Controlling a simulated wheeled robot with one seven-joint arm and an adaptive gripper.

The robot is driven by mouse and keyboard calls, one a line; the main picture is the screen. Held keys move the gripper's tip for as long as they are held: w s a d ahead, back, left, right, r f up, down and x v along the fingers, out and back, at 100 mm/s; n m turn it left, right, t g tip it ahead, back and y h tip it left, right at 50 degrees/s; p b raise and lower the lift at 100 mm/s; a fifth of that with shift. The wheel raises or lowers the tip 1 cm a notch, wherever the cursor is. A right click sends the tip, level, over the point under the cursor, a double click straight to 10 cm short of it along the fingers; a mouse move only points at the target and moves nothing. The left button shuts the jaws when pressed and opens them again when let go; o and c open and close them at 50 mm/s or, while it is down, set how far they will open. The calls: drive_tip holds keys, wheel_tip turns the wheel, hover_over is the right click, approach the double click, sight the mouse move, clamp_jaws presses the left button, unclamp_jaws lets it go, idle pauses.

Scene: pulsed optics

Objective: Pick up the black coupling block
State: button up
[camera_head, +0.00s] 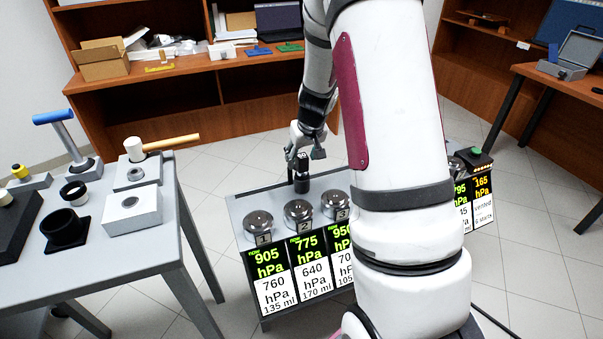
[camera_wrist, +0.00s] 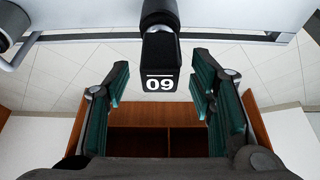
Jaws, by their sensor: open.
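The black coupling block (camera_head: 301,163) stands upright at the back of the grey bench with the numbered displays. In the wrist view the block (camera_wrist: 160,65) is dark, with a white number and a bar on its face. My gripper (camera_head: 304,152) is at the block's top, and its jaws are open. In the wrist view my gripper's green-padded fingers (camera_wrist: 159,85) are spread to either side of the block, with a gap on both sides.
Metal-lidded cells (camera_head: 298,211) stand in a row in front of the block, above pressure displays (camera_head: 312,270). A grey table (camera_head: 110,262) with tools and fixtures is on the left. A wooden shelf desk (camera_head: 230,115) stands behind.

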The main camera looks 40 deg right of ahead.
sight(302, 156)
drive_tip(key=shift+f, duration=0.15)
drive_tip(key=shift+c, duration=0.2)
clamp_jaws()
drive_tip(key=shift+r, duration=0.5)
wheel_tip(302, 156, up, 3)
drive_tip(key=shift+a+p, duration=0.1)
drive_tip(key=shift+p, duration=0.75)
drive_tip(key=s+a+r, duration=0.1)
drive_tip(key=s+a, duration=1)
drive_tip(key=shift+p, duration=0.45)
drive_tip(key=shift+s, duration=0.1)
